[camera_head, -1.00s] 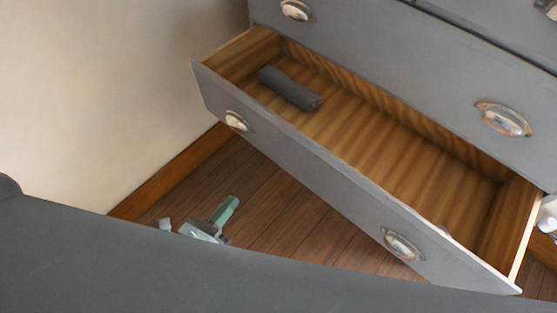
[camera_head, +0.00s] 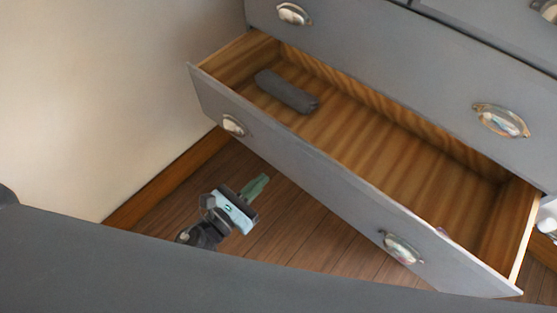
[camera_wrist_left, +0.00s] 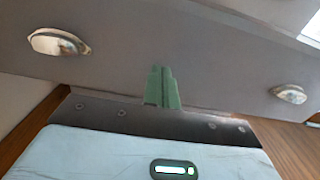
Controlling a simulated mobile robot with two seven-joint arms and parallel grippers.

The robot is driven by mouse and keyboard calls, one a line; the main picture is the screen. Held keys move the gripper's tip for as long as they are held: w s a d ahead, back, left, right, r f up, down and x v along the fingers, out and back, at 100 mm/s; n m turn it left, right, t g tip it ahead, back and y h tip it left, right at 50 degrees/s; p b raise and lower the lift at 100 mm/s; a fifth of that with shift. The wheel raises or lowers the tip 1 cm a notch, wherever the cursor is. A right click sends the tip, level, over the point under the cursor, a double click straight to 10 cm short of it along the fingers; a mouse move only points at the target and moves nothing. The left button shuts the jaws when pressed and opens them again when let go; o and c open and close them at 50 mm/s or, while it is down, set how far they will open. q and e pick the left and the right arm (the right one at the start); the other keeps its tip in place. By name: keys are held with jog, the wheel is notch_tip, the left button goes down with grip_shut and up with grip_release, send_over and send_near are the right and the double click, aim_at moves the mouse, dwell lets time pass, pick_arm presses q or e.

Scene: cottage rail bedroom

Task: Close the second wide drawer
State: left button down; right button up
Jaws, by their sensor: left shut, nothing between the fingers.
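The open wide drawer (camera_head: 325,181) has a grey front with two metal cup handles, a left one (camera_head: 233,125) and a right one (camera_head: 401,248). Its wooden inside shows, pulled well out of the grey dresser (camera_head: 400,60). A dark grey rolled item (camera_head: 286,91) lies in its back left part. My left gripper (camera_head: 262,182) is in front of the drawer front, low over the floor, between the handles. Its green fingers are shut and empty. In the left wrist view the fingertips (camera_wrist_left: 161,75) point at the grey front (camera_wrist_left: 215,70); whether they touch it I cannot tell.
A pale wall (camera_head: 100,100) with a wooden baseboard (camera_head: 165,182) stands to the left of the drawer. The wooden floor (camera_head: 310,225) below is clear around my gripper. Above the open drawer, another wide drawer (camera_head: 390,65) is shut.

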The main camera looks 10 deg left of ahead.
aim_at(287, 155)
pick_arm(q)
jog(key=x, duration=0.7)
jog(key=shift+w+d+p, duration=0.15)
jog(key=shift+p, duration=0.25)
pick_arm(e)
jog(key=shift+s+r, duration=0.2)
jog(key=shift+r, duration=0.2)
pick_arm(q)
jog(key=shift+w, duration=0.1)
